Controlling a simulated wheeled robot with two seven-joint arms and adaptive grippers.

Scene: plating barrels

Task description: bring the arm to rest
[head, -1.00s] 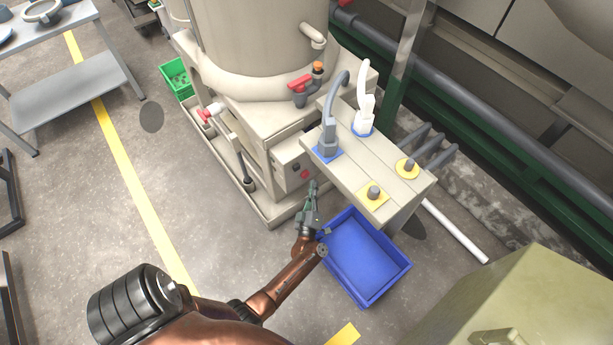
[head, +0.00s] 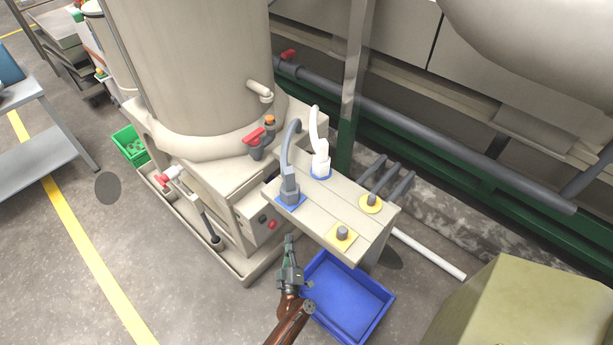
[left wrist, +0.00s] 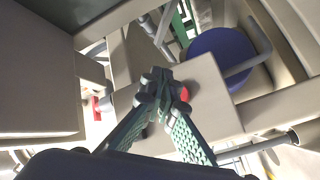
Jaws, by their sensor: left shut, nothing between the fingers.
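My left gripper (head: 289,238) shows in the head view, in front of the cream control box and beside the near edge of the shelf with the plugs. Its fingers are shut and hold nothing. In the left wrist view the green fingers (left wrist: 163,82) meet at their tips, with a red button (left wrist: 185,93) partly hidden behind them. That red button (head: 273,224) also shows on the box in the head view, just left of the gripper. I cannot tell the gap between fingers and box. My right gripper is not in view.
A blue tray (head: 306,285) lies on the floor, right of my left forearm. The cream shelf (head: 318,208) carries a grey plug (head: 290,187), a white plug (head: 321,160) and two yellow-ringed posts. An olive cabinet (head: 505,310) stands at lower right. Floor at left is open.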

